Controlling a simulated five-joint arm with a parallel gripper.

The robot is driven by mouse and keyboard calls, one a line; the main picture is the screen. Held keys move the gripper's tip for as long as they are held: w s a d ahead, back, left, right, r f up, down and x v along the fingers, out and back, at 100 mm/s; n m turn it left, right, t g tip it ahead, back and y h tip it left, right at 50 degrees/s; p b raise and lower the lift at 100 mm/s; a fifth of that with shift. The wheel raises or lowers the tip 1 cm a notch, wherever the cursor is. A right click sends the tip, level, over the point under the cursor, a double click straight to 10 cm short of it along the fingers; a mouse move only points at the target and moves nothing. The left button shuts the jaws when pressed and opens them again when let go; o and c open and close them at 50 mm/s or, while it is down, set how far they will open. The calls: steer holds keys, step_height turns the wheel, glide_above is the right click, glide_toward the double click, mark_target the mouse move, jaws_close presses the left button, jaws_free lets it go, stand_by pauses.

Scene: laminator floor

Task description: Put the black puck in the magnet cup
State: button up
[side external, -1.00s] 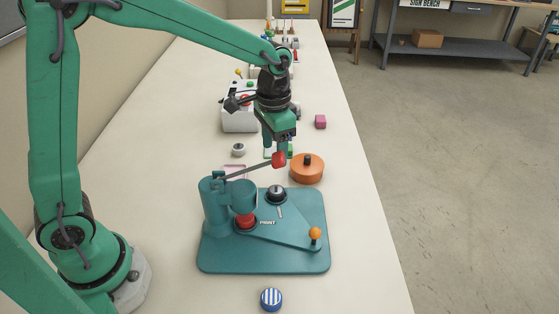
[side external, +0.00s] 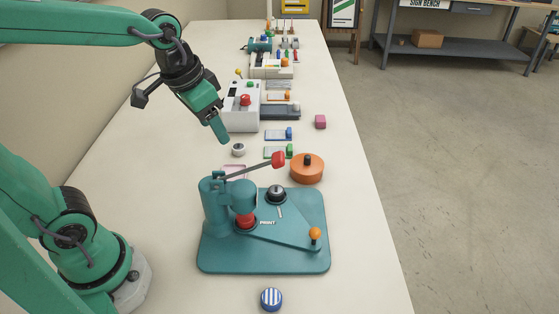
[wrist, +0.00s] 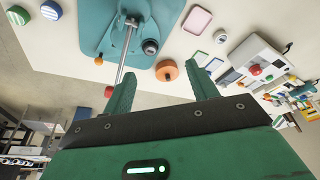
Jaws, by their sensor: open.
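A round black piece (side external: 276,191) with a pale rim sits in a seat on the teal press's base plate, right of the press column; it also shows in the wrist view (wrist: 150,47). I take it for the black puck. A small white ring-like cup (side external: 238,149) with a grey centre stands on the bench behind the press; I cannot tell for certain whether it is the magnet cup. My gripper (side external: 222,138) is tilted in the air, appearing just above and left of this white cup. In the wrist view its fingers (wrist: 160,70) are apart with nothing between them.
The teal press (side external: 215,258) has a raised red-knobbed lever (side external: 279,159). An orange round block (side external: 307,170) stands behind it at right. A blue-striped round piece (side external: 271,299) lies in front. A white box (side external: 240,118) and small cards stand behind.

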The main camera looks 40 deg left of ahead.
steer(key=s+a+n+t, duration=0.1)
steer(key=s+a+t, duration=0.1)
steer(key=s, duration=0.5)
steer(key=shift+r, duration=0.15)
